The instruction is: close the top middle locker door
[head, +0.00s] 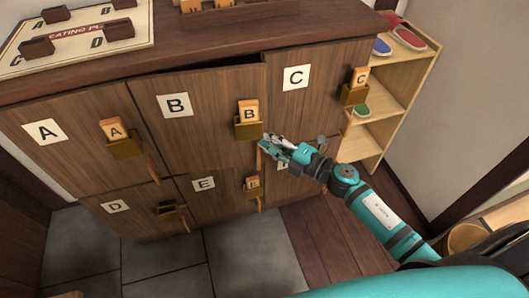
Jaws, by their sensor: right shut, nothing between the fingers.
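The top middle locker door (190,130), labelled B, stands slightly ajar, with a dark gap along its top edge. A brass holder with a wooden B tag (249,112) is on its right side. My right gripper (264,146) is shut and empty at the lower right edge of door B, just below the tag holder. I cannot tell whether it touches the door. My left gripper is not in view.
Door A (75,150) is at left and door C (315,90) at right. Lower doors D (135,212) and E (215,205) are below. A shoe shelf (408,85) with slippers stands at right. A seating board (75,45) lies on the locker top. The tiled floor (255,245) in front is clear.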

